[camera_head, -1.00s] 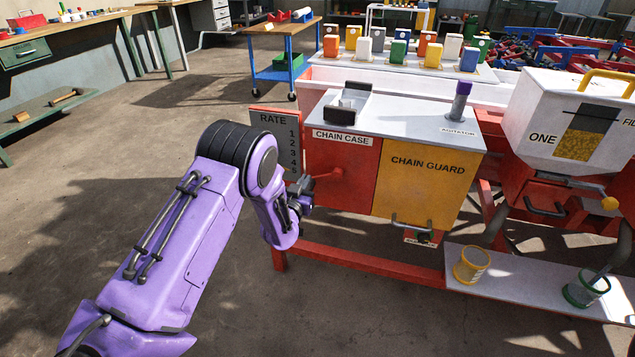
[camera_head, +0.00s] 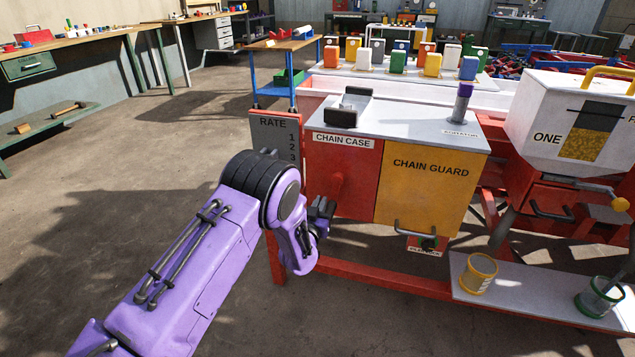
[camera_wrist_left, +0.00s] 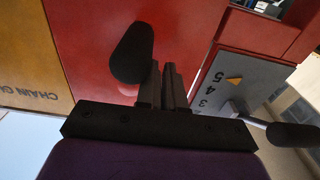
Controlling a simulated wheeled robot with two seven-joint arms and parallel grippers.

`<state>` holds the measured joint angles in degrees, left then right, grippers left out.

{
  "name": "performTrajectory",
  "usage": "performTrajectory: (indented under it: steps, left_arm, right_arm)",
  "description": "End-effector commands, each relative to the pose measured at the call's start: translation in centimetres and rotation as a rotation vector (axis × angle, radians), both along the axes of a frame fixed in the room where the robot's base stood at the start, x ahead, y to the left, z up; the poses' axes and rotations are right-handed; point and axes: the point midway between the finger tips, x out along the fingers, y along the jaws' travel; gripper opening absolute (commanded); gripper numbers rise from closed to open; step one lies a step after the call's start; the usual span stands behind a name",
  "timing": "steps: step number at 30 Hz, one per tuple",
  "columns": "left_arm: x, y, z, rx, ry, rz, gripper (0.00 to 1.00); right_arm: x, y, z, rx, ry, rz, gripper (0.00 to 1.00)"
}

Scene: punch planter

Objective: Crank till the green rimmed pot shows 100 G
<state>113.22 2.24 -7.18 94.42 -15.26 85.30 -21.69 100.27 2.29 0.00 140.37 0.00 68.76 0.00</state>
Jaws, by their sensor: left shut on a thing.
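The green rimmed pot (camera_head: 600,297) stands on the white shelf at the lower right, with a dark tube reaching into its mouth. No readable weight shows on it. The red crank arm (camera_head: 337,190) is on the front of the red chain case (camera_head: 345,160) and slants down to my left gripper (camera_head: 322,218). That gripper is shut at the crank's end; its own wrist hides the grip in the head view. In the left wrist view, the fingers (camera_wrist_left: 166,88) are close together beside a black rounded grip (camera_wrist_left: 132,55). My right gripper is not in view.
The RATE plate (camera_head: 276,140) stands just left of the crank; a black knob (camera_wrist_left: 290,135) shows near it in the wrist view. The yellow chain guard (camera_head: 428,180) is to the right. A yellow rimmed pot (camera_head: 478,273) shares the shelf. Open floor lies left.

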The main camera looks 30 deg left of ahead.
Motion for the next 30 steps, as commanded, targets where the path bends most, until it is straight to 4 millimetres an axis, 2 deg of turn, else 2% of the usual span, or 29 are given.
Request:
performTrajectory:
  steps: [1, 12, 16, 30]
  left_arm:
    - [-0.6, -0.5, -2.4, 0.006, 0.043, -0.002, 0.0]
    - [-0.7, 0.5, -1.9, 0.004, 0.037, -0.003, 0.0]
    - [-1.2, 0.2, -1.5, 0.003, 0.034, -0.007, 0.0]
    - [-7.7, -1.3, -1.3, 0.004, 0.03, -0.007, 0.0]
  right_arm:
    - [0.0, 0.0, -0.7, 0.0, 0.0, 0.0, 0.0]
    - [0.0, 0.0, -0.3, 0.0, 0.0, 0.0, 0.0]
    - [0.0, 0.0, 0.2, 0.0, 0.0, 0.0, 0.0]
    - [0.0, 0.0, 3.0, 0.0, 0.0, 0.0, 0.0]
